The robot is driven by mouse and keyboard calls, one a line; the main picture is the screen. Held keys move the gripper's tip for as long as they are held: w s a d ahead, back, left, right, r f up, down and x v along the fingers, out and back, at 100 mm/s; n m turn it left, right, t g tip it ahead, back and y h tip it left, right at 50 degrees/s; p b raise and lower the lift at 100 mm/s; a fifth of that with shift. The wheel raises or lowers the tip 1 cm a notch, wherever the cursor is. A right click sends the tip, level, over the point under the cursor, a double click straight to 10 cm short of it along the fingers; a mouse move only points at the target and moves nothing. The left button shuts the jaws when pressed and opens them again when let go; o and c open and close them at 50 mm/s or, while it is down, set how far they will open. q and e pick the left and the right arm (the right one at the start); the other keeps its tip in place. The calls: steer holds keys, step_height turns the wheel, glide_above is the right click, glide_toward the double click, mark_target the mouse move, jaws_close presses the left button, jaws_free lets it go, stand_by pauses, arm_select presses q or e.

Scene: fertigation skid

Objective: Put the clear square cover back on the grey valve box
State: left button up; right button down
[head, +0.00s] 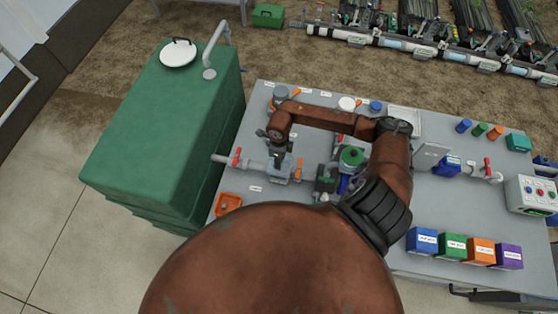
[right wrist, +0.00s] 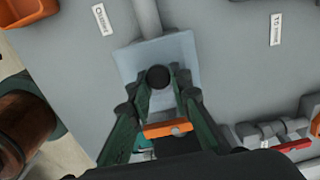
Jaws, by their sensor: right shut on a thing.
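The clear square cover (right wrist: 185,54) shows as a pale, see-through square with a round black knob (right wrist: 158,77) in the right wrist view. My right gripper (right wrist: 161,80) is shut on that knob, with one green finger on each side. The cover lies across the end of a grey pipe; I cannot tell whether it rests on the box or hangs above it. In the head view, my right gripper (head: 274,138) is over the grey valve box (head: 279,167), whose top is partly hidden. My left gripper is not in view.
An orange handle (right wrist: 168,129) shows between my right fingers, and it stands beside the box in the head view (head: 298,168). A red-handled valve (head: 237,157) is on the left pipe. An orange tray (head: 228,204) and a green tank (head: 165,120) are further left.

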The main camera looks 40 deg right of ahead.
steer(key=shift+f+b, duration=0.45)
steer(key=shift+b, duration=0.05)
steer(key=c, duration=1.8)
jaws_free()
steer(key=shift+o, duration=0.2)
steer(key=shift+r, duration=0.1)
steer(key=shift+r+p, duration=0.55)
steer(key=shift+p, duration=0.1)
step_height(320, 180, up, 12)
steer(key=b, duration=0.3)
steer(key=shift+f, duration=0.15)
